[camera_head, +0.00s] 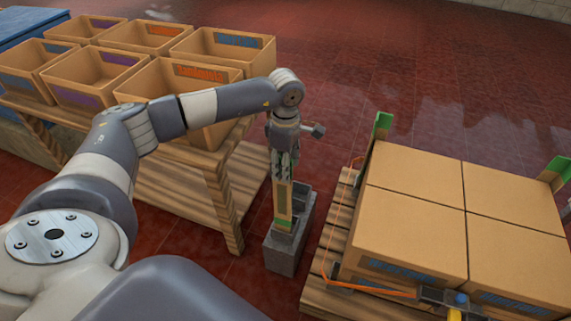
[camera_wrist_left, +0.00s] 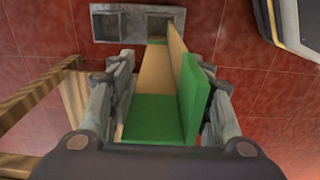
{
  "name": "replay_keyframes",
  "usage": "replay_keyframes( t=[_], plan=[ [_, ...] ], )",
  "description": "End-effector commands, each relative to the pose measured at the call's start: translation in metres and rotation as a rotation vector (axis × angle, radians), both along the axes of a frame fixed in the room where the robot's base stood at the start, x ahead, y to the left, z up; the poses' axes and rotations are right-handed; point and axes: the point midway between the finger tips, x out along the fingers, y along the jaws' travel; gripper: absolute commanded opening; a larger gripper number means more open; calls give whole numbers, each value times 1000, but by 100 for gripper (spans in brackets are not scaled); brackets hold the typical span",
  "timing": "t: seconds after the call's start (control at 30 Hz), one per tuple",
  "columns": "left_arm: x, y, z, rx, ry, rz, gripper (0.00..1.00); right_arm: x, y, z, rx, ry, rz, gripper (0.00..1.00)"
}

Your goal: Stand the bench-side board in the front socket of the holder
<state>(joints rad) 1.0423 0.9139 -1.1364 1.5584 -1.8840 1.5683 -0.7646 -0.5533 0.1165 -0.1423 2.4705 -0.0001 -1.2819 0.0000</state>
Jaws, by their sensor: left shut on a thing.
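My left gripper (camera_head: 284,172) is shut on a tan, L-shaped board with green ends (camera_head: 284,200) and holds it roughly upright, hanging downward. In the left wrist view the board (camera_wrist_left: 190,90) runs between the fingers, its near green end close to the palm. The left socket there is empty; the board's far end overlaps the right one, the front socket in the head view. I cannot tell how deep that end sits. My right gripper is out of view.
A wooden bench (camera_head: 215,185) with several open bins (camera_head: 205,75) stands left of the holder. At right, a pallet (camera_head: 325,285) carries large cartons (camera_head: 415,225), with green-ended boards (camera_head: 382,124) at corners and an orange strap (camera_head: 365,291) around it. The holder stands in the gap between.

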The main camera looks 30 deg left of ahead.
Motion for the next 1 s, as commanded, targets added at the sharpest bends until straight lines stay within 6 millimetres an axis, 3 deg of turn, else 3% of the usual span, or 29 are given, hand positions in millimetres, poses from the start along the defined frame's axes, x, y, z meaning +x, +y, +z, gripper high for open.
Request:
replay_keyframes(
  t=[0.1,0.13,0.2,0.23,0.67,1.0],
  plan=[
    [0,0,-1,0,0,0,22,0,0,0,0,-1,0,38],
    [0,0,-1,0,0,0,50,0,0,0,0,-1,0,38],
    [0,0,-1,0,0,0,66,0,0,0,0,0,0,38],
    [0,0,-1,0,0,0,69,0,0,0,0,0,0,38],
    [0,0,6,0,-1,0,69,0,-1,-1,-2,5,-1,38],
    [1,0,71,0,-4,0,69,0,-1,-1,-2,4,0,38]
  ],
)
